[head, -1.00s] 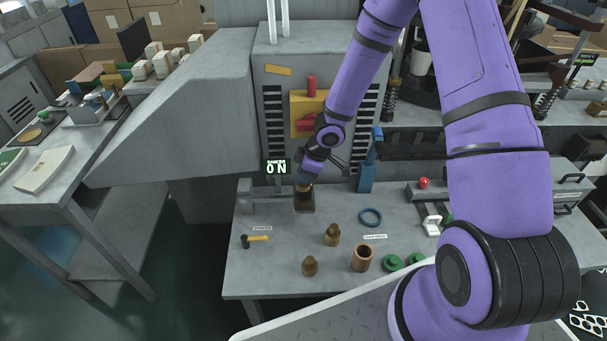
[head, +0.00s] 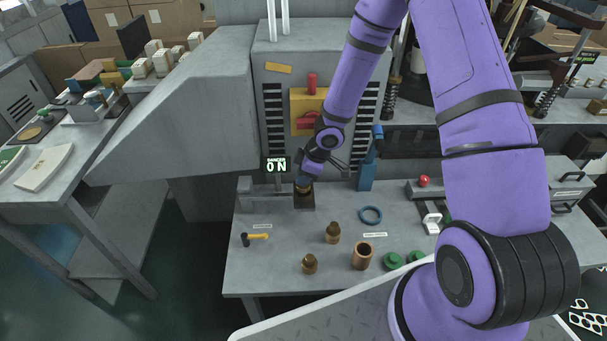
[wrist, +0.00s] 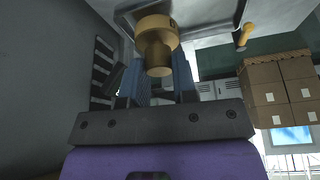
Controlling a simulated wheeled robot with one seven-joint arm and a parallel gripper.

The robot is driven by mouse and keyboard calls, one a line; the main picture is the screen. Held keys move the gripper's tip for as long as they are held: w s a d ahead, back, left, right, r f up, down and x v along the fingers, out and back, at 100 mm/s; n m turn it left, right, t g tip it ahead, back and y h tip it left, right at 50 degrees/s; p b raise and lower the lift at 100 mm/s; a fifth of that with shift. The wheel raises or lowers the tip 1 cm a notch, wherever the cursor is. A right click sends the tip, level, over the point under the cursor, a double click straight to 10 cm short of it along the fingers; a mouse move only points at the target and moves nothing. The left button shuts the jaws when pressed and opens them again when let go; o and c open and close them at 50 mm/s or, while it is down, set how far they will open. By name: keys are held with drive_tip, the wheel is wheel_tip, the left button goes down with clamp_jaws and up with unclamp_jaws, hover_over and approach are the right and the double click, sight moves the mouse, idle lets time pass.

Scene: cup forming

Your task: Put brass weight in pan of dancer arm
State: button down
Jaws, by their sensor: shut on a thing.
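My gripper (head: 304,186) is low over the dark square pan (head: 304,204) of the dancer arm at the back left of the bench. In the wrist view its blue fingers (wrist: 158,78) are shut on a brass weight (wrist: 158,42), a stepped cylinder. In the head view this held weight is mostly hidden by the gripper; whether it touches the pan floor I cannot tell. The dancer arm's grey bracket (head: 246,192) stands left of the pan. The green-lit display (head: 277,165) behind reads 0 N.
Two more brass weights (head: 332,233) (head: 310,264) stand toward the front. A copper-coloured cup (head: 362,256), green discs (head: 393,260), a blue ring (head: 371,215) and a yellow-handled hammer (head: 257,238) lie around. A blue upright tool (head: 367,172) stands right of my gripper. The bench's middle is partly clear.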

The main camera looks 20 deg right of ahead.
drive_tip(key=shift+f, duration=0.75)
idle(0.3)
idle(0.5)
drive_tip(key=shift+c, duration=1.8)
unclamp_jaws()
drive_tip(key=shift+r, duration=0.1)
drive_tip(key=shift+r, duration=3.95)
drive_tip(key=shift+d, duration=0.1)
